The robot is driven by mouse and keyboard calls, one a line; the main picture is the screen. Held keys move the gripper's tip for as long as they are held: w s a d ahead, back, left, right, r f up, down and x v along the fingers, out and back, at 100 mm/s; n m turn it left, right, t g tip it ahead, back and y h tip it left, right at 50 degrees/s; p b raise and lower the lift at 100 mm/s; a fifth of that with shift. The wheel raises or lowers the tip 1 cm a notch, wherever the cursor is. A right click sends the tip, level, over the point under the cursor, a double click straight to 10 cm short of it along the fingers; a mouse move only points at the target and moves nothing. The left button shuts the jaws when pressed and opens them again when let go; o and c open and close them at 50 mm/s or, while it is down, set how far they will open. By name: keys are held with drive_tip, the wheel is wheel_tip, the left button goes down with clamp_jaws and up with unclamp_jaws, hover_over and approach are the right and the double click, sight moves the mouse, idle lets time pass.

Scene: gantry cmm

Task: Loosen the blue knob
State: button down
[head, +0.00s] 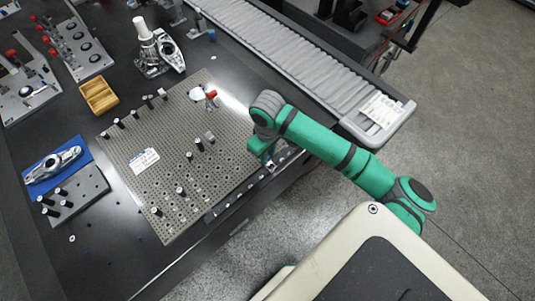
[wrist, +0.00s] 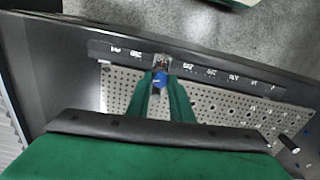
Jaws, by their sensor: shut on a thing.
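The blue knob (wrist: 160,78) shows in the wrist view between the tips of my gripper's two green fingers, beside the edge of the perforated plate. A small metal fitting (wrist: 163,61) stands just beyond it. My gripper (wrist: 160,84) is shut on the knob. In the head view my gripper (head: 268,162) reaches down at the right edge of the plate, and I cannot make out the knob there. How far the knob is turned cannot be told.
The perforated plate (head: 165,185) carries several black pins and a red-topped clamp (head: 211,95). A dark labelled rail (wrist: 215,74) runs along its edge. A yellow tray (head: 98,95), a metal part on a blue mat (head: 38,189) and a conveyor (head: 290,62) stand farther off.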

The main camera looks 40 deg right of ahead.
drive_tip(key=n, duration=0.3)
drive_tip(key=shift+n, duration=2.2)
drive_tip(key=c, duration=1.6)
unclamp_jaws()
drive_tip(key=shift+o, duration=0.2)
drive_tip(key=shift+r, duration=0.1)
wheel_tip(320, 180, up, 11)
